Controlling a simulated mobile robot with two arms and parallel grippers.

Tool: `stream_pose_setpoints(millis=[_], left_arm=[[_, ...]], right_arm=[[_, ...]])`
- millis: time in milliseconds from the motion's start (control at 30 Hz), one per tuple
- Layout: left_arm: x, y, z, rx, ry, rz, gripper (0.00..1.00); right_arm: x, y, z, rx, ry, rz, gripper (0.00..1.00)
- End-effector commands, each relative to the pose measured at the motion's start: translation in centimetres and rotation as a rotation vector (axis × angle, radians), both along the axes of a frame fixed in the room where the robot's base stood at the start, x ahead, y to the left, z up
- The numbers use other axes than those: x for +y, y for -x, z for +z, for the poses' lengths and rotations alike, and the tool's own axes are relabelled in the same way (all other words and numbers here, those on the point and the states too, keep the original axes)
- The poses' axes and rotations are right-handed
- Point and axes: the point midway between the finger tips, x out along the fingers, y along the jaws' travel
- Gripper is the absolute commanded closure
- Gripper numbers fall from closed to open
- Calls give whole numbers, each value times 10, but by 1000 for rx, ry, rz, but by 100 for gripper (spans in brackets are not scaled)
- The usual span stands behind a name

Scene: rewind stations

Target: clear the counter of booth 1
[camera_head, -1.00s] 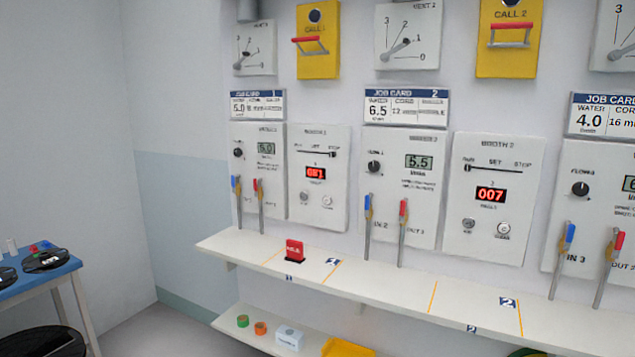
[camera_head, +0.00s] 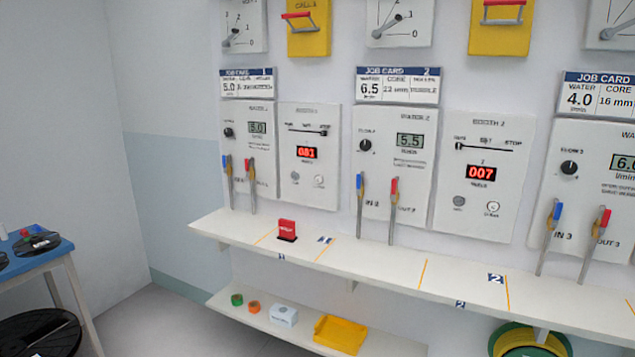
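The counter (camera_head: 219,232) is a long white shelf along the back wall, marked off by orange lines. On its booth 1 stretch, at the left, a small red sign or block on a black base (camera_head: 287,229) stands upright. I see nothing else loose on that stretch. The booth 1 panels (camera_head: 310,157) hang on the wall above it, with a blue-handled valve (camera_head: 227,163) and a red-handled valve (camera_head: 251,170) in front of the left panel. Neither of my grippers shows in the head view.
A lower shelf (camera_head: 237,318) holds a green roll (camera_head: 237,299), an orange roll (camera_head: 254,307), a white box (camera_head: 284,316) and a yellow tray (camera_head: 340,334). A blue table (camera_head: 42,263) with dark reels stands at the left. Green and yellow coils (camera_head: 527,340) hang under the counter at right.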

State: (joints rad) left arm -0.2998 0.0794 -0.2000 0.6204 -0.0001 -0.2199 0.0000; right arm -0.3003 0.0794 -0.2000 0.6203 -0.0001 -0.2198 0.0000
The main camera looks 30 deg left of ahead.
Motion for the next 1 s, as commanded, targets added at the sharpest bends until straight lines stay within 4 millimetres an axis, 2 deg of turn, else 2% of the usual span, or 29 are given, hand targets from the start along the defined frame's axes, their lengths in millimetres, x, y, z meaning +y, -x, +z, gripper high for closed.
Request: stream_pose_setpoints(millis=[33,267,1000], left_arm=[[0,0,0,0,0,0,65],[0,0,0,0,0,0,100],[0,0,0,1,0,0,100]], right_arm=[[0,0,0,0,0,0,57],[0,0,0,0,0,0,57],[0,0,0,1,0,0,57]])
